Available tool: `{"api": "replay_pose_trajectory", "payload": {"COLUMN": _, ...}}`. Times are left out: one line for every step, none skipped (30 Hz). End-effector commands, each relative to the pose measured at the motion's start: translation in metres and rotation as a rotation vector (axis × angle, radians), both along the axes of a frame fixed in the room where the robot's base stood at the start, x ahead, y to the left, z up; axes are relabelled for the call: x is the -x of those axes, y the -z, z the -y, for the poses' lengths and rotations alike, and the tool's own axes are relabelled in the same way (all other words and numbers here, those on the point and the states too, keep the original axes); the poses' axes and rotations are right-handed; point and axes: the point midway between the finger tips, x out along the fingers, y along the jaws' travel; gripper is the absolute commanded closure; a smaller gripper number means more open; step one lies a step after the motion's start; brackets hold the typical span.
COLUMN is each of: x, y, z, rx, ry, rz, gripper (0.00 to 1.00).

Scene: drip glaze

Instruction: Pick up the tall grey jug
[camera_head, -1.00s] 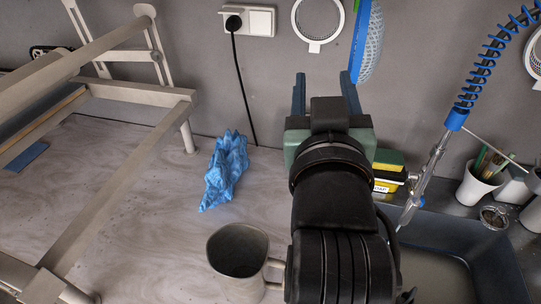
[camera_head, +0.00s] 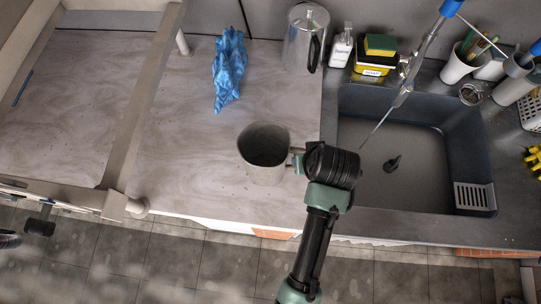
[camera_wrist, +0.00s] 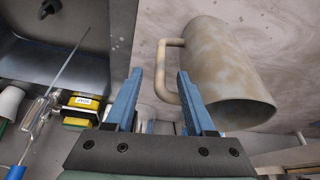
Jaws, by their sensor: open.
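The tall grey jug (camera_head: 262,172) stands upright on the worktop in the head view, its open mouth up and its handle side toward my gripper (camera_head: 297,162). My gripper is at the jug's right side, mostly hidden behind my wrist. In the wrist view the jug (camera_wrist: 228,70) shows stained and beige-grey, its mouth toward the lower right. My gripper (camera_wrist: 160,82) is open there, with the jug's handle (camera_wrist: 161,75) lying between the two blue fingers. The right finger overlaps the handle's opening; I cannot tell whether it touches.
A grey frame (camera_head: 150,95) stands left. Worktop left of the jug is clear.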

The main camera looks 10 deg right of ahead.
Motion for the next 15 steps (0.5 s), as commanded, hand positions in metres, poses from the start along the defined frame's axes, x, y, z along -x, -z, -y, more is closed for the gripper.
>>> {"api": "replay_pose_trajectory", "payload": {"x": -0.001, "y": 0.002, "z": 0.000, "rx": 0.001, "ry": 0.000, "rz": 0.000, "gripper": 0.45}}
{"api": "replay_pose_trajectory", "payload": {"x": -0.001, "y": 0.003, "z": 0.000, "rx": 0.001, "ry": 0.000, "rz": 0.000, "gripper": 0.45}}
{"api": "replay_pose_trajectory", "payload": {"x": -0.002, "y": 0.004, "z": 0.001, "rx": 0.001, "ry": 0.000, "rz": 0.000, "gripper": 0.45}}
{"api": "replay_pose_trajectory", "payload": {"x": -0.002, "y": 0.005, "z": 0.001, "rx": 0.001, "ry": 0.000, "rz": 0.000, "gripper": 0.45}}
{"api": "replay_pose_trajectory", "payload": {"x": -0.003, "y": 0.007, "z": 0.001, "rx": 0.001, "ry": 0.001, "rz": 0.000, "gripper": 0.45}}
{"api": "replay_pose_trajectory", "payload": {"x": -0.004, "y": 0.009, "z": 0.001, "rx": 0.000, "ry": 0.001, "rz": -0.001, "gripper": 0.45}}
{"api": "replay_pose_trajectory", "payload": {"x": -0.005, "y": 0.012, "z": 0.001, "rx": 0.000, "ry": 0.001, "rz": -0.002, "gripper": 0.45}}
{"api": "replay_pose_trajectory", "payload": {"x": -0.006, "y": 0.014, "z": 0.001, "rx": 0.000, "ry": 0.001, "rz": -0.001, "gripper": 0.45}}
{"api": "replay_pose_trajectory", "payload": {"x": -0.008, "y": 0.019, "z": 0.001, "rx": 0.000, "ry": 0.001, "rz": -0.002, "gripper": 0.45}}
{"api": "replay_pose_trajectory", "payload": {"x": -0.010, "y": 0.023, "z": 0.001, "rx": 0.000, "ry": 0.001, "rz": -0.002, "gripper": 0.45}}
{"api": "replay_pose_trajectory", "payload": {"x": -0.011, "y": 0.026, "z": 0.001, "rx": 0.000, "ry": 0.001, "rz": -0.001, "gripper": 0.45}}
{"api": "replay_pose_trajectory", "payload": {"x": -0.013, "y": 0.030, "z": 0.001, "rx": 0.000, "ry": 0.001, "rz": -0.002, "gripper": 0.45}}
{"api": "replay_pose_trajectory", "payload": {"x": -0.015, "y": 0.035, "z": 0.001, "rx": 0.002, "ry": 0.001, "rz": -0.001, "gripper": 0.45}}
{"api": "replay_pose_trajectory", "payload": {"x": -0.016, "y": 0.038, "z": 0.001, "rx": 0.001, "ry": 0.000, "rz": -0.001, "gripper": 0.45}}
{"api": "replay_pose_trajectory", "payload": {"x": -0.018, "y": 0.042, "z": 0.001, "rx": 0.001, "ry": 0.000, "rz": 0.000, "gripper": 0.45}}
